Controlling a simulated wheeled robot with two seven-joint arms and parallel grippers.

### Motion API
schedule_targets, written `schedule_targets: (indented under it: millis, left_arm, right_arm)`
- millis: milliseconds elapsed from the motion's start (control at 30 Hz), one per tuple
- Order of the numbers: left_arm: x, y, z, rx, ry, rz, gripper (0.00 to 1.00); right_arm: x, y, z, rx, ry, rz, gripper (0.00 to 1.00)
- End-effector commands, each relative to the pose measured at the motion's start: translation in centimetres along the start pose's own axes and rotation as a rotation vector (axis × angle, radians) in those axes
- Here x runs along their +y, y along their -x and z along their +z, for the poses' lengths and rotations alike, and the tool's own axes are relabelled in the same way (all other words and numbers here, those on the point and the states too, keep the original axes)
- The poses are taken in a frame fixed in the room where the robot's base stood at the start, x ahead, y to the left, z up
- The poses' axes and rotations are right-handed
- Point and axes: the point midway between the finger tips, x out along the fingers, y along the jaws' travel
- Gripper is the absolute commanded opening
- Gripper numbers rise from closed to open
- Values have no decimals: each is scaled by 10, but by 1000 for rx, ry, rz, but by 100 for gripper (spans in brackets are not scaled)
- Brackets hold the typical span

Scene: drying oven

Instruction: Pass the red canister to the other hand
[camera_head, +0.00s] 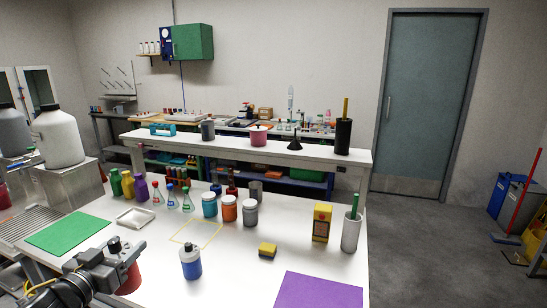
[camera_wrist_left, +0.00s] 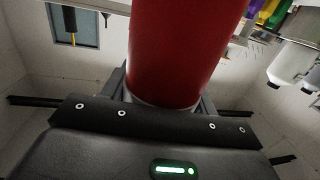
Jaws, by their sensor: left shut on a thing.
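The red canister (camera_head: 130,279) is at the near left of the white table in the head view, partly hidden by my left gripper (camera_head: 122,259). My left gripper is shut on it. In the left wrist view the red canister (camera_wrist_left: 182,48) fills the middle, between the fingers, with a pale band at its gripper-side end. I cannot tell from the head view whether its lower end touches the table. My right gripper is in neither view.
A green mat (camera_head: 68,233) and a metal tray (camera_head: 135,217) lie beyond the gripper. A blue bottle (camera_head: 191,264) stands to its right, near a yellow outlined square (camera_head: 197,232), a sponge (camera_head: 267,250) and a purple mat (camera_head: 318,291). Several jars and flasks stand behind.

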Motion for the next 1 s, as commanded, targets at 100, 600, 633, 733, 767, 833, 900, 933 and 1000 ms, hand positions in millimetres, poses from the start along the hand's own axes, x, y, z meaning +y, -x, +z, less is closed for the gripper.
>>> schedule_targets:
  millis: [100,600,633,733,767,833,900,933,1000]
  left_arm:
    - [46,11,42,-3,0,126,33]
    - [141,64,167,2,-16,349,33]
    - [141,65,168,2,-17,349,33]
    - [141,66,170,3,-19,348,33]
    - [141,66,169,3,-20,348,33]
    - [141,65,169,3,-20,348,33]
    - [141,65,169,3,-20,348,33]
    - [141,65,169,3,-20,348,33]
    - [141,64,168,4,-21,354,33]
  right_arm:
    - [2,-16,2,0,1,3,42]
    - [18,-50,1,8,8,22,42]
    - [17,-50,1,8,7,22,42]
    - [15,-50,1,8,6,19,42]
    - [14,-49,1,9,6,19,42]
    - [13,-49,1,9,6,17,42]
    - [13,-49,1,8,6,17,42]
    - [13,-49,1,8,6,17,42]
    - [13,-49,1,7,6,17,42]
